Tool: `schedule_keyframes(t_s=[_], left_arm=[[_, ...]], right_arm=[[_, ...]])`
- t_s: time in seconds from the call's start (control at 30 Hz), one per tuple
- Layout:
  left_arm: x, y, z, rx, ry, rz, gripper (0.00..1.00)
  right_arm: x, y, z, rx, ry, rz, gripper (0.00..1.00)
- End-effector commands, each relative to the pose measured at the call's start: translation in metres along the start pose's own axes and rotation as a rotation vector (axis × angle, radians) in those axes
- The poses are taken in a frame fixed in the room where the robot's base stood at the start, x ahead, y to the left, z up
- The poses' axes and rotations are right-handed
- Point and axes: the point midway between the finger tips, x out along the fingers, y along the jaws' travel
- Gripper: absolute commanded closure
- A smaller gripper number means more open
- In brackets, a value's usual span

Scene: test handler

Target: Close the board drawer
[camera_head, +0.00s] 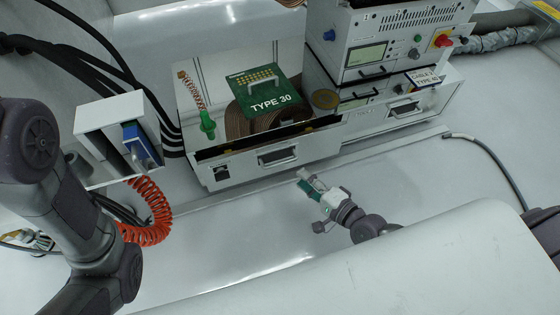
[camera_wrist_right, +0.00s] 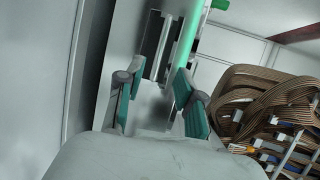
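The board drawer (camera_head: 240,172) is pulled out at the bottom of the white cabinet. It has a dark-recessed handle (camera_head: 277,156) on its front and holds a green TYPE 30 board (camera_head: 266,93) over brown ribbon cables, which also show in the right wrist view (camera_wrist_right: 275,100). My right gripper (camera_head: 303,181) is in front of the drawer, low and near the handle. In the right wrist view its teal-padded fingers (camera_wrist_right: 155,98) are spread with nothing between them, facing the drawer front (camera_wrist_right: 135,50). Contact is not visible. My left arm is at the left; its gripper is out of view.
A green-handled tool (camera_head: 207,124) with a coiled cord stands at the drawer's left. A grey instrument (camera_head: 385,45) sits above a shut neighbouring drawer (camera_head: 405,108). A white holder (camera_head: 105,125) and red coiled hose (camera_head: 150,225) are left. The surface in front is clear.

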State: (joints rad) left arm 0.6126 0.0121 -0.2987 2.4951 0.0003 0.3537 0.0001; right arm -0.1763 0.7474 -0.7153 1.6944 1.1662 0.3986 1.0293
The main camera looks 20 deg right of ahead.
Motion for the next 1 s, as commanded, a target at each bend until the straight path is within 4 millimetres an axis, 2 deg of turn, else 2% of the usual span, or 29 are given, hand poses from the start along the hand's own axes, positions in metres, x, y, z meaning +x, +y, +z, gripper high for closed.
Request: schedule_keyframes(t_s=[0.03, 0.2, 0.4, 0.6, 0.87, 0.9, 1.0], left_arm=[[-0.002, 0.002, -0.005, 0.001, 0.013, 0.004, 0.63], [0.002, 0.006, -0.015, 0.005, 0.043, 0.016, 0.63], [-0.005, 0.007, -0.017, 0.005, 0.041, 0.015, 0.63], [-0.008, 0.008, -0.017, 0.004, 0.040, 0.015, 0.63], [-0.007, 0.008, -0.018, 0.004, 0.041, 0.016, 0.63], [-0.007, 0.008, -0.018, 0.004, 0.041, 0.016, 0.63], [-0.007, 0.008, -0.018, 0.004, 0.041, 0.016, 0.63]], right_arm=[[0.014, 0.003, 0.000, 0.003, 0.001, -0.007, 0.63], [0.051, 0.002, 0.000, 0.003, 0.001, -0.006, 0.63], [0.082, 0.001, -0.001, 0.001, 0.002, -0.003, 0.63], [0.096, 0.000, -0.001, 0.000, 0.001, -0.001, 0.63], [0.097, 0.000, 0.000, -0.001, 0.001, 0.000, 0.63], [0.097, 0.000, 0.000, -0.001, 0.001, 0.000, 0.65], [0.097, 0.000, 0.000, -0.001, 0.001, 0.000, 0.81]])
